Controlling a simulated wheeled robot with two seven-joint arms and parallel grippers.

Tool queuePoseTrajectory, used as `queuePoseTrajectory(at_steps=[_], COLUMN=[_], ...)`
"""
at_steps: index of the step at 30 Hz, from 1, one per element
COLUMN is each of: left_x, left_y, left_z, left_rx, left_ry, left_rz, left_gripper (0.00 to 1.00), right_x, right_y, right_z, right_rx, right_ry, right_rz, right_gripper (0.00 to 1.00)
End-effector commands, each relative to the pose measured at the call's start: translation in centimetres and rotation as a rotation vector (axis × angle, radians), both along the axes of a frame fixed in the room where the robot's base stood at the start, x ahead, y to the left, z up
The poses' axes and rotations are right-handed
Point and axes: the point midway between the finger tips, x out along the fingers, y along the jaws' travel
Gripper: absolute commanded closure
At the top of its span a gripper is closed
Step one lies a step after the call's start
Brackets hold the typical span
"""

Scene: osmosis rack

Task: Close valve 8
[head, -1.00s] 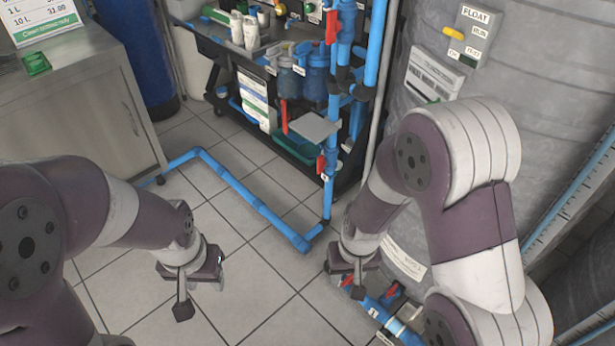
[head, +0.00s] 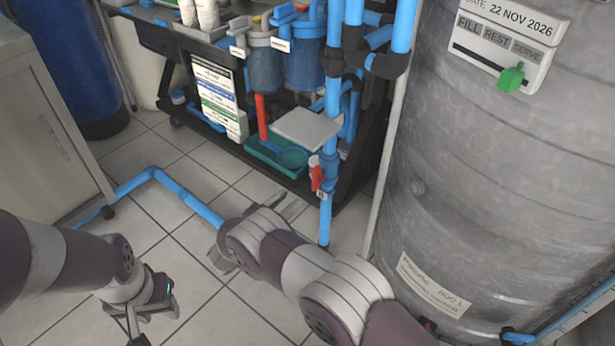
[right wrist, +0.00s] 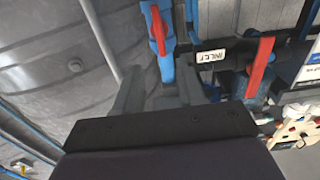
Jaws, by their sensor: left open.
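A valve with a red handle (head: 317,178) sits on the vertical blue pipe right of the grey board; its number is not legible. A red handle on a blue pipe also shows in the right wrist view (right wrist: 157,30), just beyond my right gripper (right wrist: 160,92). That gripper's two grey fingers are apart with nothing between them, and they appear clear of the handle. In the head view my right gripper (head: 284,207) is partly hidden by its own wrist, low and left of the valve.
A second red handle (right wrist: 262,65) hangs by an INLET label. A black cart (head: 290,175) carries blue filter housings (head: 303,65). A large grey tank (head: 500,170) stands at right. A blue floor pipe (head: 185,195) crosses the tiles. A cabinet (head: 45,130) is at left.

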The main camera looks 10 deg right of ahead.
Motion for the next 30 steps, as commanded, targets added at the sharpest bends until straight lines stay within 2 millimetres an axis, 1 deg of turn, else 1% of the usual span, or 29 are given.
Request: queuePoseTrajectory(at_steps=[1, 6, 9, 12, 17, 24, 26, 27, 28, 30], left_x=[0.0, 0.0, 0.0, 0.0, 0.0, 0.0, 0.0, 0.0, 0.0, 0.0], left_y=[0.0, 0.0, 0.0, 0.0, 0.0, 0.0, 0.0, 0.0, 0.0, 0.0], left_z=[-0.8, -2.4, -3.2, -3.7, -3.9, -3.8, -3.8, -3.8, -3.8, -3.8], left_rx=[0.0, 0.0, 0.0, 0.0, 0.0, 0.0, 0.0, 0.0, 0.0, 0.0], left_ry=[0.0, 0.0, 0.0, 0.0, 0.0, 0.0, 0.0, 0.0, 0.0, 0.0], left_rz=[0.0, 0.0, 0.0, 0.0, 0.0, 0.0, 0.0, 0.0, 0.0, 0.0], left_gripper=[0.57, 0.57, 0.57, 0.57, 0.57, 0.57, 0.57, 0.57, 0.57, 0.57], right_x=[0.7, 3.5, 4.9, 5.9, 6.7, 6.7, 6.7, 6.7, 6.7, 6.7], right_y=[-1.0, -4.6, -6.3, -7.6, -8.5, -8.5, -8.5, -8.5, -8.5, -8.5], right_z=[-0.4, -0.6, -0.5, -0.4, -0.1, 0.0, 0.0, 0.0, 0.0, 0.0], right_rx=[0.001, 0.002, 0.003, 0.003, 0.003, 0.003, 0.003, 0.003, 0.003, 0.003], right_ry=[-0.001, -0.001, -0.002, 0.0, -0.002, -0.001, 0.0, 0.0, 0.0, 0.0], right_rz=[-0.004, -0.003, -0.001, 0.001, 0.002, 0.004, 0.004, 0.004, 0.003, 0.003], right_gripper=[0.61, 0.61, 0.61, 0.61, 0.61, 0.61, 0.8, 0.93, 1.0, 1.0])
